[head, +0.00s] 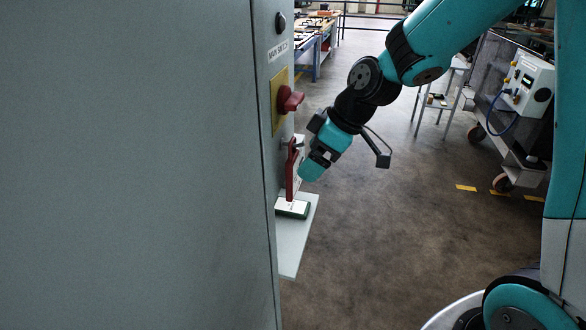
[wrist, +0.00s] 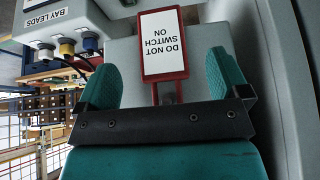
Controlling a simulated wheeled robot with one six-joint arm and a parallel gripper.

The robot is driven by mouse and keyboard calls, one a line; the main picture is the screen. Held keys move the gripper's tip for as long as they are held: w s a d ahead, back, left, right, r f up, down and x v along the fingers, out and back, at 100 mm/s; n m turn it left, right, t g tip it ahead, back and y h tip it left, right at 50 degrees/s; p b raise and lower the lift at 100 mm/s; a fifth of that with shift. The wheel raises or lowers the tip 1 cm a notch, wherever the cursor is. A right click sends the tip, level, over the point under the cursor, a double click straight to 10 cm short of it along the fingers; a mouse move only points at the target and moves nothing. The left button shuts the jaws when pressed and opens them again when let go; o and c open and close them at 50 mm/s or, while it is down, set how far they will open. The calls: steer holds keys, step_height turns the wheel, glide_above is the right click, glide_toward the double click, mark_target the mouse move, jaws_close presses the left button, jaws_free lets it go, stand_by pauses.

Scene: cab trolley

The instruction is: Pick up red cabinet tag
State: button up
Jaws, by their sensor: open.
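The red cabinet tag is a red-framed plate with a white face reading "DO NOT SWITCH ON". In the wrist view the tag (wrist: 164,44) appears upside down, with a narrower red part below it. In the head view the tag (head: 292,172) shows edge-on as a red upright strip beside the cabinet. My gripper (wrist: 161,74) is open, its two teal fingers spread to either side of the tag's lower part. Nothing is visibly clamped between them. In the head view my gripper (head: 304,165) is just right of the tag, and contact cannot be told.
A grey cabinet (head: 140,170) fills the left, with a red rotary switch (head: 290,99) above the tag. A small shelf (head: 293,250) below holds a white-and-green item (head: 292,208). A "BAY LEADS" box (wrist: 45,22) shows upper left in the wrist view.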

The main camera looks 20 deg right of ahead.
mark_target(296, 157)
steer(key=w+a+p, duration=0.1)
steer(key=w+a+f, duration=0.1)
steer(key=a, duration=0.1)
steer(key=shift+p, duration=0.35)
steer(key=shift+w, duration=0.1)
steer(key=shift+c, duration=0.4)
steer(key=c, duration=0.9)
steer(key=shift+r+b, duration=0.1)
steer(key=shift+b, duration=0.35)
